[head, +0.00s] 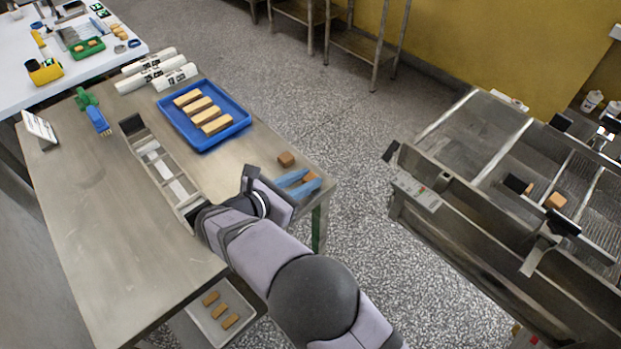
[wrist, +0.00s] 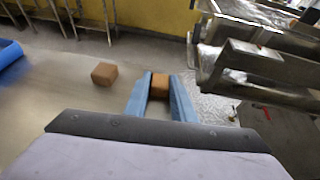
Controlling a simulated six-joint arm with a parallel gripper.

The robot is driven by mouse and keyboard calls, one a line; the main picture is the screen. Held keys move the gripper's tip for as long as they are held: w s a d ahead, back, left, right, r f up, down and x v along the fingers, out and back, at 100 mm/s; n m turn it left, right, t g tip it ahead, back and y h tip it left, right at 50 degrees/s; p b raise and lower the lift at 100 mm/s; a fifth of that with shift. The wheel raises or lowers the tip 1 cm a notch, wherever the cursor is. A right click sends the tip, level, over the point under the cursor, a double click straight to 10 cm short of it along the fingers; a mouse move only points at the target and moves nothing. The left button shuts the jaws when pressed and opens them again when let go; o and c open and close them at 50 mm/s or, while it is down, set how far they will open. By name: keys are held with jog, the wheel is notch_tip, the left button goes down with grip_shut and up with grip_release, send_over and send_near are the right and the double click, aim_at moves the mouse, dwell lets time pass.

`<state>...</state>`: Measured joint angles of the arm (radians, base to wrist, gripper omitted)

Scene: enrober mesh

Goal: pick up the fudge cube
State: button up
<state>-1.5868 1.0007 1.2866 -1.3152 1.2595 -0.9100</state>
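Two small brown fudge cubes are at the far right corner of the steel table (head: 95,215). One fudge cube (head: 286,159) sits by itself on the table; it also shows left of my fingers in the wrist view (wrist: 104,73). The other fudge cube (head: 309,177) is between the blue fingertips of my gripper (head: 304,183). In the wrist view this cube (wrist: 159,84) fills the gap between the two fingers (wrist: 160,92), with no space visible on either side. The fingers hide its sides. I cannot tell whether it touches the table.
A blue tray (head: 240,130) with several tan bars lies left of my gripper. A long divided steel rack (head: 160,170) is beside it. White rolls (head: 150,72) lie behind. The steel enrober machine (head: 455,200) stands right, across a floor gap, with small brown pieces on it.

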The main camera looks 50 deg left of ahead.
jog(key=shift+r, duration=0.1)
notch_tip(320, 180, up, 16)
jog(key=p, duration=0.4)
jog(key=shift+p, duration=0.4)
dwell(0.5)
jog(key=shift+r, duration=0.1)
